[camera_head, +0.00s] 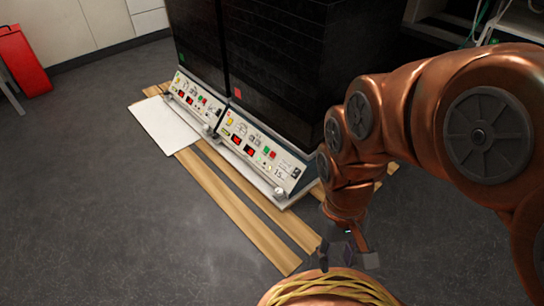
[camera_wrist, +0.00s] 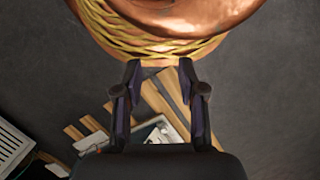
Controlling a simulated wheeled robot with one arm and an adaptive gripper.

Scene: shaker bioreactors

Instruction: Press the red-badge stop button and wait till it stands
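Two dark shaker bioreactors stand side by side on wooden slats. The nearer, right one (camera_head: 290,75) carries a small red badge (camera_head: 238,93); the left one (camera_head: 196,45) carries a green badge (camera_head: 180,57). The right control panel (camera_head: 262,158) slopes outward under the red badge, with lit red displays and small green and red buttons (camera_head: 273,154). Their labels are too small to read. My gripper (camera_head: 348,258) is low at the front right, apart from the panel. In the wrist view my gripper (camera_wrist: 159,75) has its fingers spread with nothing between them.
A left control panel (camera_head: 193,98) sits under the green badge. A white board (camera_head: 164,125) lies before it. Wooden slats (camera_head: 240,208) run along the floor. A red bin (camera_head: 24,62) stands far left. The grey floor (camera_head: 120,220) at left and front is clear.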

